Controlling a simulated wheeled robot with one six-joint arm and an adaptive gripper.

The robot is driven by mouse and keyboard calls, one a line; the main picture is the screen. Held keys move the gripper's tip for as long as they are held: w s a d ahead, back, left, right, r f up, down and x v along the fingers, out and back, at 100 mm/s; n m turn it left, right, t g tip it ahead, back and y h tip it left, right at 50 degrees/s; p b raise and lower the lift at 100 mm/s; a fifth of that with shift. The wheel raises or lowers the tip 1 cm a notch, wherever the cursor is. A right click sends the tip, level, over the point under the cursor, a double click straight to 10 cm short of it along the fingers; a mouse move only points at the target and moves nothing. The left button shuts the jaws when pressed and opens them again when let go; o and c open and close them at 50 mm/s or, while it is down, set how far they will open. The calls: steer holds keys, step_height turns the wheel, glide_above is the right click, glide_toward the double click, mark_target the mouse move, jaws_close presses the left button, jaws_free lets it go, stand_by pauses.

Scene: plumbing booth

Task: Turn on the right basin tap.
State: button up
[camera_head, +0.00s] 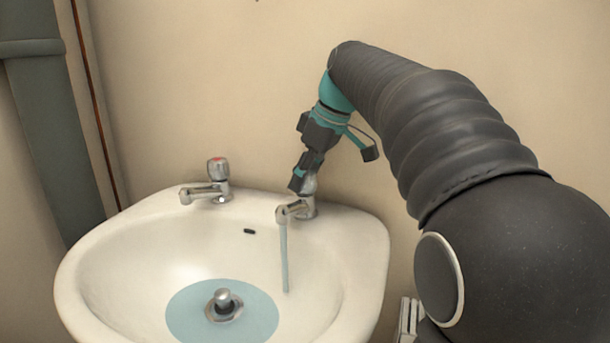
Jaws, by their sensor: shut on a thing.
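The right basin tap (299,209) is chrome and stands on the back right rim of the white basin (364,242). A thin stream of water (284,256) runs from its spout down into the bowl. My gripper (300,183) comes down from above and is shut on the top of this tap, at its handle. The gripper hides most of the handle. The left basin tap (209,189), with a red mark on its knob, stands on the back left rim, and no water shows at its spout.
Pale blue water (185,311) lies in the bowl around a metal plug fitting (223,303). A grey pipe (52,125) and a thin copper-coloured pipe (97,110) run up the wall at the left. The wall is close behind the taps. The space above the bowl is clear.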

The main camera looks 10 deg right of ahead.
steer(key=shift+n+g+y, duration=0.4)
steer(key=shift+n+g, duration=0.4)
steer(key=shift+n, duration=1.5)
steer(key=o, duration=1.2)
steer(key=shift+c, duration=0.2)
steer(key=w+v, duration=0.1)
steer(key=v, duration=0.6)
steer(key=shift+s+r, duration=0.2)
steer(key=shift+s, duration=0.35)
steer(key=shift+d, duration=0.15)
